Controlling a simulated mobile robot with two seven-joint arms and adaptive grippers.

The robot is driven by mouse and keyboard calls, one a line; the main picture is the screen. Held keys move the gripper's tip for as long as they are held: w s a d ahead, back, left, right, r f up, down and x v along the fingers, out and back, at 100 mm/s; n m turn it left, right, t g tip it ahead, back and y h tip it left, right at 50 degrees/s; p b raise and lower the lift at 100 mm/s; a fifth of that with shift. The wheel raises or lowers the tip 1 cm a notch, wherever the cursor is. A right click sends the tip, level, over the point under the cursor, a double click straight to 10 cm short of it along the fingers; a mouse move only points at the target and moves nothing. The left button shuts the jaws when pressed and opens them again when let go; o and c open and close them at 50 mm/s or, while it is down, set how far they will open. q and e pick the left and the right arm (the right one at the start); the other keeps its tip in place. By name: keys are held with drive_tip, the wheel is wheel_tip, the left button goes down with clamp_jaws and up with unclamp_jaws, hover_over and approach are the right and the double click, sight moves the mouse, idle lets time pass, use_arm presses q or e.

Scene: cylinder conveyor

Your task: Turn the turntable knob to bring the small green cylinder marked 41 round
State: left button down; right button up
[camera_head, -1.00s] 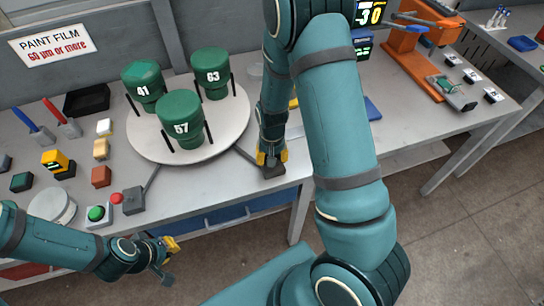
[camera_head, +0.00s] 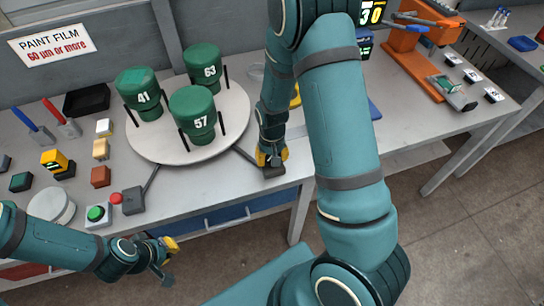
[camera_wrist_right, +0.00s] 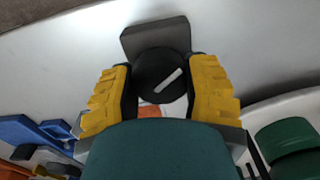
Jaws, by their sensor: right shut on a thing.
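The green cylinder marked 41 (camera_head: 145,97) stands upright at the left of the round white turntable (camera_head: 160,155). The green cylinder marked 63 (camera_head: 203,66) is at the back, and the one marked 57 (camera_head: 192,112) is at the front right. My right gripper (camera_head: 270,158) points down at the table's front edge, right of the turntable. In the right wrist view its yellow fingers (camera_wrist_right: 160,92) are shut on the black knob (camera_wrist_right: 153,70), which has a white line. The knob is mostly hidden in the head view. My left gripper (camera_head: 168,260) is open and empty in front of the table.
A white round dish (camera_head: 52,206) is at the front left. An orange stand (camera_head: 412,65) is at the right. My right arm covers the table's middle.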

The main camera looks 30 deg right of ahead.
drive_tip(key=shift+s+n+b, duration=0.1)
drive_tip(key=shift+n+b, duration=0.25)
drive_tip(key=shift+n, duration=1.25)
idle(1.6)
drive_tip(key=o, duration=1.3)
drive_tip(key=shift+r, duration=0.1)
drive_tip(key=shift+r, duration=0.25)
wheel_tip(320, 180, up, 11)
drive_tip(key=shift+r, duration=0.15)
